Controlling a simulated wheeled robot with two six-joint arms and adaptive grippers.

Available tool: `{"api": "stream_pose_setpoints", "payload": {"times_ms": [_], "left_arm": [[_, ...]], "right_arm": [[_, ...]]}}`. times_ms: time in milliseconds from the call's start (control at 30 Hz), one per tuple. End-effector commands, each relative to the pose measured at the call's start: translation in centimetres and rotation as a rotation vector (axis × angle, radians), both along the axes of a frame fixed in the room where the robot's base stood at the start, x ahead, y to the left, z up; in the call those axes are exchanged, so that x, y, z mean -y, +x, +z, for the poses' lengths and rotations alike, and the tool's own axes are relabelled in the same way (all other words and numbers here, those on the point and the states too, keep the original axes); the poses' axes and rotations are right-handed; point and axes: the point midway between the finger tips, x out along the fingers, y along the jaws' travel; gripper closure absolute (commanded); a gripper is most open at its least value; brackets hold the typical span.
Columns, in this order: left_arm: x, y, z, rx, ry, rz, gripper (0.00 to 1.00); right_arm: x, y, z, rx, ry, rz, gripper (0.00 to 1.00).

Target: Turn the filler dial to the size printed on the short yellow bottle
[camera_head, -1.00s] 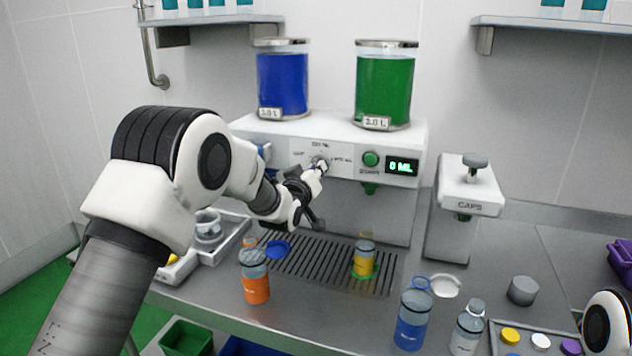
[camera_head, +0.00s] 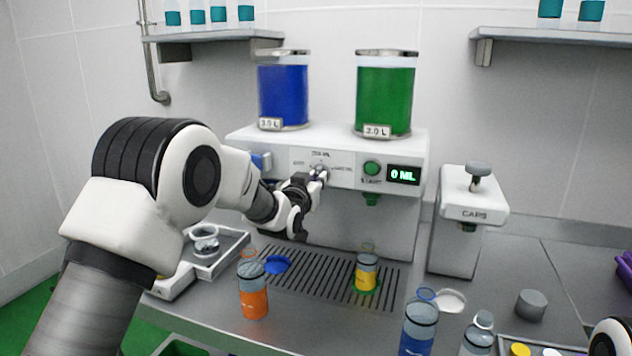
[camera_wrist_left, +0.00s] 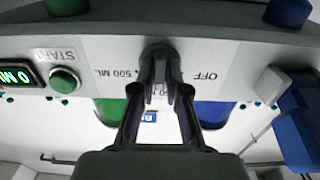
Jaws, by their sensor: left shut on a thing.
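The filler dial (camera_head: 319,171) is on the front panel of the white filler machine (camera_head: 270,139). My left gripper (camera_head: 316,177) is shut on the dial, and its fingers hide most of the knob. In the left wrist view the two fingers (camera_wrist_left: 160,85) close around the dial, with "OFF" and "500 ML" printed on either side. The short yellow bottle (camera_head: 366,275) stands upright on a green ring on the drip grate (camera_head: 315,278), below the green outlet. Its printed size is too small to read. Of my right arm only a white link shows at the lower right corner; its gripper is out of view.
The display (camera_head: 404,175) reads 0 ML beside the green start button (camera_head: 371,168). An orange bottle (camera_head: 253,296) stands at the grate's front left. A blue bottle (camera_head: 418,325) stands front right. The caps machine (camera_head: 460,235) is at right.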

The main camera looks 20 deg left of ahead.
Motion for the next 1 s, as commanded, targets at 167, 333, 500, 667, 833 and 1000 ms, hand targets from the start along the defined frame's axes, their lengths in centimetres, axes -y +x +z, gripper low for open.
{"api": "stream_pose_setpoints", "payload": {"times_ms": [167, 333, 500, 667, 833, 1000], "left_arm": [[0.0, 0.0, 0.0, 0.000, -0.001, 0.000, 1.00], [0.0, 0.0, 0.0, 0.000, -0.001, 0.000, 0.61], [0.0, 0.0, 0.0, 0.000, -0.001, 0.000, 0.61], [0.0, -0.5, 0.1, 0.001, -0.001, 0.000, 0.61], [-0.1, -3.6, 0.1, -0.001, -0.001, 0.000, 0.61], [-0.3, -8.2, 0.0, -0.001, -0.001, 0.000, 0.61]], "right_arm": [[0.0, 0.0, 0.0, 0.000, 0.000, 0.000, 0.60], [0.0, 0.0, 0.0, 0.000, 0.000, 0.000, 0.60], [0.0, 0.0, 0.0, 0.000, 0.000, 0.000, 0.60], [0.0, 0.0, 0.0, 0.000, 0.000, 0.000, 0.60], [0.0, 0.0, 0.0, 0.000, 0.000, 0.000, 0.60], [0.0, 0.0, 0.0, 0.000, 0.000, 0.000, 0.60]]}}
